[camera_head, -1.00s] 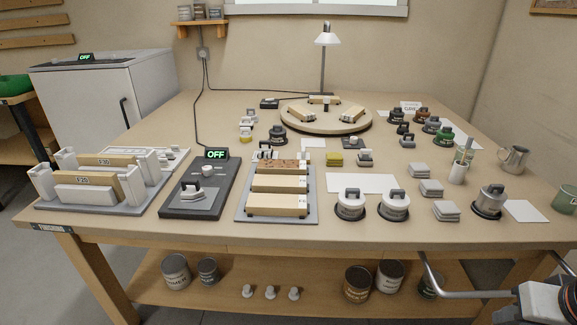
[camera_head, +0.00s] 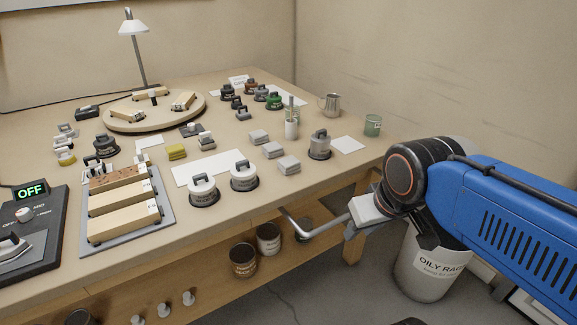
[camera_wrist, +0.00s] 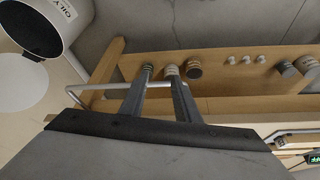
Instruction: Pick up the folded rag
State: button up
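Several small grey folded rags lie in a row on the bench in the head view: a far one (camera_head: 259,136), a middle one (camera_head: 273,150) and a near one (camera_head: 289,165). A yellow folded cloth or sponge (camera_head: 176,152) lies further left. I cannot tell which is the task's rag. My gripper (camera_head: 352,228) is beyond the bench's front right edge, lower than the rags and apart from them. In the wrist view its two fingers (camera_wrist: 158,72) stand apart with nothing held between them. No rag shows in the wrist view.
A metal rail (camera_head: 318,229) juts from the bench front beside my gripper. An oily-rag bin (camera_head: 425,275) stands on the floor below my arm.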

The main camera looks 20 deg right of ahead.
jog(key=o, duration=0.8)
jog(key=shift+w+r, duration=0.15)
jog(key=shift+o, duration=0.7)
jog(key=w+a+r+m+g, duration=0.2)
jog(key=w+r+m, duration=0.5)
jog(key=w+r, duration=0.4)
jog(key=w, duration=0.3)
jog(key=shift+r, duration=0.15)
notch_tip(320, 180, up, 5)
jog(key=m+g, duration=0.3)
jog(key=m, duration=0.5)
send_over(289, 160)
jog(key=f, duration=1.2)
jog(key=shift+w, duration=0.2)
jog(key=shift+s+f, duration=0.15)
jog(key=shift+f, duration=1.15)
jog(key=shift+s+f, duration=0.1)
jog(key=shift+f, duration=1.2)
